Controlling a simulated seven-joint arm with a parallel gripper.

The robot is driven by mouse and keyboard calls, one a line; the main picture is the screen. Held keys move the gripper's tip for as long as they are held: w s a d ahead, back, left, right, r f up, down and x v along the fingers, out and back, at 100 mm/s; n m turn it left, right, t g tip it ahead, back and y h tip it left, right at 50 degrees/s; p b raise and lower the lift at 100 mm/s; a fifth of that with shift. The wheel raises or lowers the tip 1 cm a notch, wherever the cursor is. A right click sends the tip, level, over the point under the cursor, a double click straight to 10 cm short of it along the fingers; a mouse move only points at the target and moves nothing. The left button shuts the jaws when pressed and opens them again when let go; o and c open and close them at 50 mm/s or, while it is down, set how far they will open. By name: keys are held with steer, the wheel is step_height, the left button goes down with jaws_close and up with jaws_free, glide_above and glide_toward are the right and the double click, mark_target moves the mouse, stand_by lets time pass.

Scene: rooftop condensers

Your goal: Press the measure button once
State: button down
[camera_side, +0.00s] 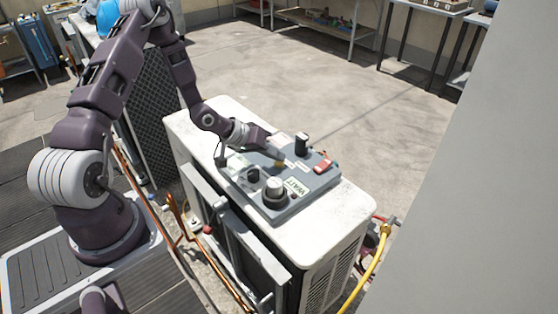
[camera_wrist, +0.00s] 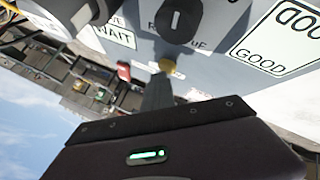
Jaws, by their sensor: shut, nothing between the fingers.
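A grey control panel (camera_side: 312,185) lies on top of the white condenser unit. A small yellow button (camera_side: 280,164) is on it, also visible in the wrist view (camera_wrist: 170,67); I can read no "measure" label on it. My gripper (camera_side: 277,154) is shut and empty, reaching over the panel from the left with its tips close to the yellow button. In the wrist view the narrow fingers (camera_wrist: 159,84) point at the button and partly cover the area beside it. I cannot tell whether they touch it.
The panel carries a large pale knob (camera_side: 273,189), a black knob (camera_side: 253,174), a black upright post (camera_side: 302,143) and a red switch (camera_side: 323,161). "WAIT" (camera_wrist: 114,33) and "GOOD" (camera_wrist: 262,62) labels show in the wrist view. A yellow hose (camera_side: 366,274) hangs beside the unit.

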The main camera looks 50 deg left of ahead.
mark_target(276, 163)
steer(key=shift+r, duration=0.9)
steer(key=shift+r, duration=2.5)
